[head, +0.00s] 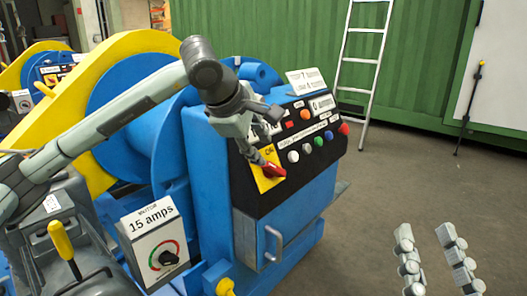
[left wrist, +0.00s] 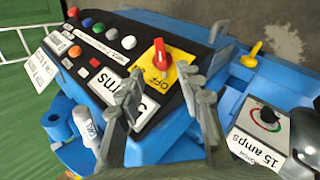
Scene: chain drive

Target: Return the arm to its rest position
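My left arm reaches in from the left in the head view. My left gripper (head: 268,138) is at the control panel (head: 312,160), by the red rotary switch (head: 274,170) on its yellow plate. In the left wrist view its two fingers (left wrist: 168,98) stand apart with nothing between them. The red switch (left wrist: 160,56) shows beyond the fingertips, apart from them, on a yellow plate marked OFF. My right gripper (head: 430,245) is at the lower right of the head view, its fingers apart and empty over the floor.
A blue machine (head: 225,190) with a yellow guard (head: 110,65) fills the left and middle. A "15 amps" dial box (head: 155,243) and a yellow-handled lever (head: 62,240) stand at the lower left. A ladder (head: 360,70) leans on the green wall.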

